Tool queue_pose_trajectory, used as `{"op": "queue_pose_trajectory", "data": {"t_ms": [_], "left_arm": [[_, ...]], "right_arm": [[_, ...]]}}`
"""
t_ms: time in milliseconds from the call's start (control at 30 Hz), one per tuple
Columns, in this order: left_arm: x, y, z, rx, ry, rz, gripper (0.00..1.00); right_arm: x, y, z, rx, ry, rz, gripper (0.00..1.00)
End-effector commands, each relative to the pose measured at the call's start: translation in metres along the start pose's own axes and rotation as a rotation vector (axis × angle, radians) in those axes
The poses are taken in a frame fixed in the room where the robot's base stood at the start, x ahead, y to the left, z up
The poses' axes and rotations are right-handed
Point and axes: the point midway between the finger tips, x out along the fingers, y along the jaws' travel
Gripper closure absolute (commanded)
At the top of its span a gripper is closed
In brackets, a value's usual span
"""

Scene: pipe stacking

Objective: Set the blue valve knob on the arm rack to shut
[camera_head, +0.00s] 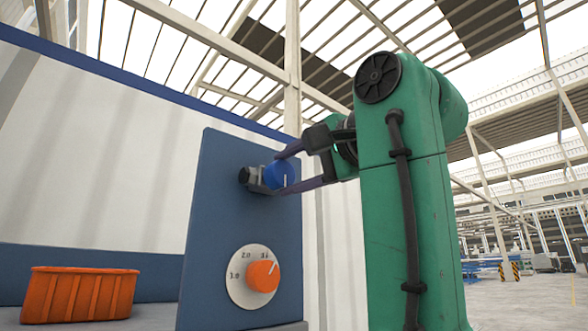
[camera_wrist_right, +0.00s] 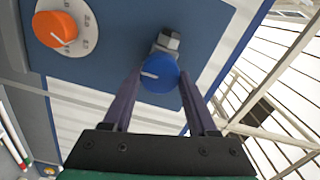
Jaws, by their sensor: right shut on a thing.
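The blue valve knob (camera_head: 279,175) sticks out from the upper part of the blue panel (camera_head: 215,225) on a grey metal fitting (camera_head: 251,178). It has a white line on its face. My right gripper (camera_head: 281,172) reaches in from the right, with one finger above and one below the knob, shut on it. In the right wrist view the knob (camera_wrist_right: 160,73) sits between the two finger ends (camera_wrist_right: 160,78), and its white line points left. My left gripper is in neither view.
An orange dial (camera_head: 263,276) with a numbered white plate is on the panel below the knob. An orange bin (camera_head: 80,294) stands at the lower left. A white wall with blue bands (camera_head: 130,150) is behind the panel.

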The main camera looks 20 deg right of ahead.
Motion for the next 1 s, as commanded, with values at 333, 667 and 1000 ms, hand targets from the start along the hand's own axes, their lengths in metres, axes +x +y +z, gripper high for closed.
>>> {"op": "queue_pose_trajectory", "data": {"t_ms": [333, 667, 1000], "left_arm": [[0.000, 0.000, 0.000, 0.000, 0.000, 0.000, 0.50], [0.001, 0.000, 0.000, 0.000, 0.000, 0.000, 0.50], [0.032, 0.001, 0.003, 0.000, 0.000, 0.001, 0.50]], "right_arm": [[0.000, -0.002, 0.000, 0.002, 0.000, -0.007, 0.12], [-0.002, -0.001, 0.000, 0.001, 0.001, -0.004, 0.12], [-0.070, 0.004, 0.002, 0.000, 0.002, -0.008, 0.12]]}}
